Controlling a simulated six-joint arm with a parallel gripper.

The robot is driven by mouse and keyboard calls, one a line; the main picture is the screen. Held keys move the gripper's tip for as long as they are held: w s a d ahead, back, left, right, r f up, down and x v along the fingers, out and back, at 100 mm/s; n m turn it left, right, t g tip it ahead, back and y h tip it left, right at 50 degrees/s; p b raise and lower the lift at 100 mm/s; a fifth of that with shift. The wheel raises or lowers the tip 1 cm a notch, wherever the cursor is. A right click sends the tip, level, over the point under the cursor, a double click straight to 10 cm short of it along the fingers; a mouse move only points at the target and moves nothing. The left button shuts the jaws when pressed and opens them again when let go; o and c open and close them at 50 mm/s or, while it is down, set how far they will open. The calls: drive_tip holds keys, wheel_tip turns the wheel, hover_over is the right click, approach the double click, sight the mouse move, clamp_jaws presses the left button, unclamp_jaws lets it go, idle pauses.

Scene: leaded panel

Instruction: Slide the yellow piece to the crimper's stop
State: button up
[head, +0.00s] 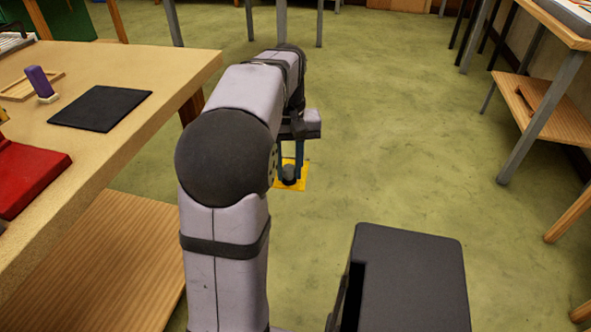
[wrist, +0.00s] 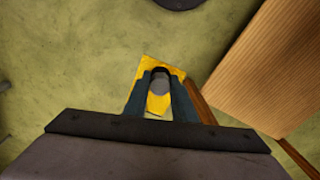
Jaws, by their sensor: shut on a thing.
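The yellow piece (head: 302,176) is a flat plate with a dark round knob on it. My gripper (head: 289,170) is shut on this knob and holds the piece in the air over the green floor, to the right of the workbench. In the wrist view, the yellow piece (wrist: 158,105) shows between and around the blue fingers of my gripper (wrist: 160,80), with the grey knob between them. A red block-like device (head: 30,178) stands at the left edge on the bench; I cannot tell whether it is the crimper. No stop can be made out.
The workbench (head: 190,62) at left carries a black mat (head: 100,108), a purple-handled tool (head: 40,82) and a wooden frame (head: 20,90). A lower wooden shelf (head: 100,260) juts out below. Another table (head: 550,20) stands at right.

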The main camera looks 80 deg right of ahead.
drive_tip(key=w+a+r+n+p, duration=0.1)
drive_tip(key=w+r+n+p, duration=0.4)
drive_tip(key=w+r+p, duration=0.55)
drive_tip(key=w+a+r+n+p, duration=0.1)
drive_tip(key=w+r+n+p, duration=0.55)
drive_tip(key=r+p, duration=0.6)
drive_tip(key=w+a+r+n+p, duration=0.3)
drive_tip(key=w+a+p, duration=0.8)
drive_tip(key=w, duration=0.1)
drive_tip(key=w+a+r+n+p, duration=0.1)
drive_tip(key=w+a+p, duration=0.1)
drive_tip(key=a+p, duration=0.4)
drive_tip(key=w+a+r+n+p, duration=0.1)
drive_tip(key=w+a+r+p, duration=0.1)
drive_tip(key=a+p, duration=0.5)
drive_tip(key=shift+w+a, duration=0.7)
drive_tip(key=shift+a, duration=1.55)
drive_tip(key=shift+r+n+p, duration=0.1)
drive_tip(key=shift+n+p, duration=0.15)
drive_tip(key=shift+p, duration=0.05)
drive_tip(key=shift+d+f+b, duration=0.1)
drive_tip(key=shift+f+b, duration=1.75)
drive_tip(key=shift+f, duration=0.9)
drive_tip(key=shift+f, duration=0.3)
